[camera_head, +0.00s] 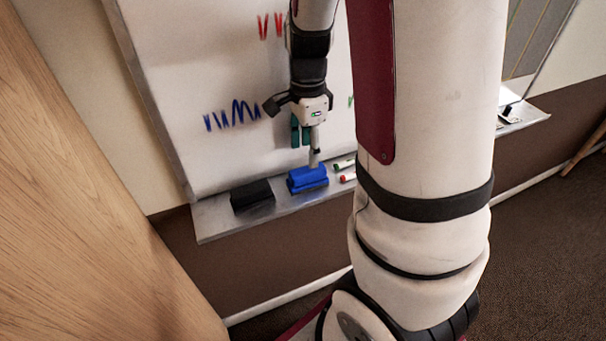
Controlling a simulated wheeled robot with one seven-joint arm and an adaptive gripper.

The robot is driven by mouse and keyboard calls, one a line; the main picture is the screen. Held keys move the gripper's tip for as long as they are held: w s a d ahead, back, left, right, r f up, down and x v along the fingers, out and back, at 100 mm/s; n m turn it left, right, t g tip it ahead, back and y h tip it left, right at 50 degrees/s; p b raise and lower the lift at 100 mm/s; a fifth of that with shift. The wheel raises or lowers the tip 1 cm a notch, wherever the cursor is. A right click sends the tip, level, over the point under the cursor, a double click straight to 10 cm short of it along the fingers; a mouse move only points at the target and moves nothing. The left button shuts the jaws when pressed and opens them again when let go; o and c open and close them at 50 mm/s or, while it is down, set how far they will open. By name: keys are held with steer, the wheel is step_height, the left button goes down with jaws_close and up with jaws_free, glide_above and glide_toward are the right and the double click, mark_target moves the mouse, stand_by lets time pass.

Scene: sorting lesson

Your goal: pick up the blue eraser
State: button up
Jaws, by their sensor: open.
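The blue eraser (307,180) lies on the metal ledge below the whiteboard, near the middle of the head view. My gripper (304,134) points down from above, in front of the whiteboard. Its teal fingers are apart from the eraser, a little above it in the picture. A thin pale part of my gripper reaches down close to the eraser's top; I cannot tell whether it touches. My gripper is open and holds nothing that I can see. My large arm link covers the ledge to the right.
A black eraser (252,195) lies on the ledge (212,217) just left of the blue one. A green-tipped marker (344,164) and a red-tipped marker (347,178) lie to the right. The whiteboard (190,60) stands close behind. A wooden panel (75,200) fills the left.

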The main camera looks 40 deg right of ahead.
mark_target(308, 169)
steer(key=shift+d+f, duration=0.2)
steer(key=shift+f, duration=3.6)
jaws_close()
steer(key=shift+w+r, duration=0.1)
steer(key=shift+r, duration=0.35)
steer(key=r, duration=0.3)
steer(key=shift+s, duration=0.2)
steer(key=s+d+r+p, duration=0.1)
steer(key=s+d+p, duration=0.1)
steer(key=s, duration=1.3)
steer(key=shift+s+d+p, duration=0.25)
steer(key=shift+d+p, duration=0.05)
steer(key=shift+p, duration=0.05)
